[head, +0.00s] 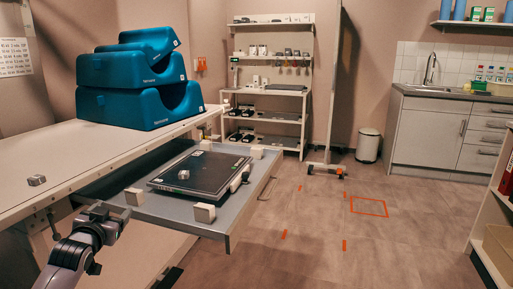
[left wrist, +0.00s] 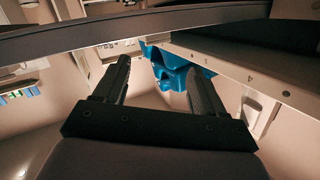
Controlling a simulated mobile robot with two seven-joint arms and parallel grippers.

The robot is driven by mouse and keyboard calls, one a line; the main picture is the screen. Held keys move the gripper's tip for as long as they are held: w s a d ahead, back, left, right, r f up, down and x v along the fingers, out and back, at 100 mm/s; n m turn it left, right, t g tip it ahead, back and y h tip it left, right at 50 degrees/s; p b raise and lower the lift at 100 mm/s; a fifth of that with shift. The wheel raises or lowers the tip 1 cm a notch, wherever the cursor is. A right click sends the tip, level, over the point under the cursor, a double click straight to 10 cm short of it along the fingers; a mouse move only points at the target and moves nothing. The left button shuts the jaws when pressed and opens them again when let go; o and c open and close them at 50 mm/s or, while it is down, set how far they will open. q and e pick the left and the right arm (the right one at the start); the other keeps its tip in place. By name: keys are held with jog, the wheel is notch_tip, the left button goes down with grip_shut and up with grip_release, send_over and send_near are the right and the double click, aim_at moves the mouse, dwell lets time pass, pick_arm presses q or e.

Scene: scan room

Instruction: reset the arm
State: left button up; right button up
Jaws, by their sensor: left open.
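My left gripper (head: 100,212) is at the lower left of the head view, close to the near left corner of the grey pull-out tray (head: 175,210). In the left wrist view its two dark fingers (left wrist: 160,85) stand apart with nothing between them. The tray's edge crosses the top of that view, and I cannot tell whether the gripper touches it. The left arm (head: 70,255) reaches in from the bottom left. My right gripper is in neither view.
A black flat panel (head: 200,172) lies on the tray with several pale blocks around it. Teal foam supports (head: 135,80) are stacked on the white table (head: 60,150). A small metal piece (head: 37,180) lies on the table. The floor (head: 310,225) right of the tray is clear.

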pick_arm(q)
jog(key=s+d+f+m+g+h, duration=0.1)
jog(key=s+d+f+g+h, duration=0.1)
jog(key=s+d+f, duration=0.55)
jog(key=s+d+f+g+h, duration=0.1)
jog(key=s+d+f, duration=0.3)
jog(key=s+f, duration=0.6)
jog(key=s+d+f+g+h, duration=0.1)
jog(key=s+d+f, duration=0.2)
jog(key=s, duration=0.6)
jog(key=s+d+f+g+h, duration=0.15)
jog(key=s+d+f, duration=0.25)
jog(key=s, duration=0.5)
notch_tip(320, 180, up, 14)
jog(key=s+a+y+p, duration=0.1)
jog(key=s+p, duration=0.1)
jog(key=p, duration=1.4)
jog(key=shift+a+n, duration=0.2)
jog(key=shift+n, duration=0.1)
jog(key=shift+r, duration=0.15)
